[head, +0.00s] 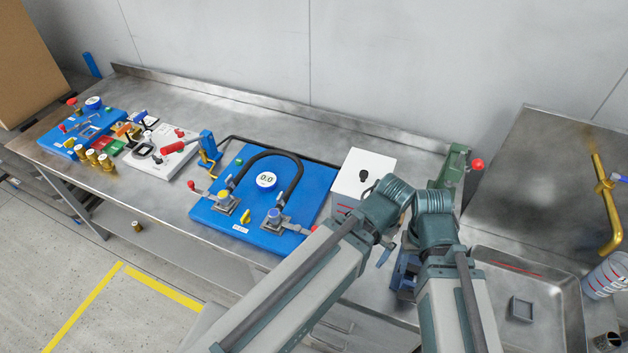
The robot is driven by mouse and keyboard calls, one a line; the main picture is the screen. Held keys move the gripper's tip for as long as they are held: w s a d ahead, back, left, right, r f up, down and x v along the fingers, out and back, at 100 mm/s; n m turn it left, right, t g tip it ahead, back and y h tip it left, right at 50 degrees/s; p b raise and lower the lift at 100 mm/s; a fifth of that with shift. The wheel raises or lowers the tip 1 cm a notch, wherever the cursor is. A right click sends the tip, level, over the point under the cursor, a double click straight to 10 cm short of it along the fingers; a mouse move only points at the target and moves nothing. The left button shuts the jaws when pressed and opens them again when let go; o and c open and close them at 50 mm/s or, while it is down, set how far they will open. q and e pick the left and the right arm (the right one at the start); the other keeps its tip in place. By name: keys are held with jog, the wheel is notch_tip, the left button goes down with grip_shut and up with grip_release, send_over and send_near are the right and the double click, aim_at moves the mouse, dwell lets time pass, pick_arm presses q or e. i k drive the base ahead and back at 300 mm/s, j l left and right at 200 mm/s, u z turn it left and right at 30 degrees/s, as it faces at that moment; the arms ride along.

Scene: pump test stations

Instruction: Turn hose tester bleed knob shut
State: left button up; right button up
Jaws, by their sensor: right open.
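The hose tester is a blue board (322,190) on the bench. A black hose (264,154) arches over it between two metal fittings, around a round gauge (266,180) reading 0.0. My right gripper (386,256) is open, right of the board, partly hidden by my arms. My left gripper is hidden behind my arm.
A white box (362,173) with a black knob stands right of the board. Left are a red-handled lever (180,145), brass fittings (94,158) and another blue board (74,128). A green fixture (452,165) and a metal tray (552,300) are at right.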

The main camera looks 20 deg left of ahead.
aim_at(245, 218)
jog(key=k+j+u, duration=0.1)
jog(key=u, duration=0.25)
jog(key=j+u, duration=0.65)
jog(key=k+l, duration=0.05)
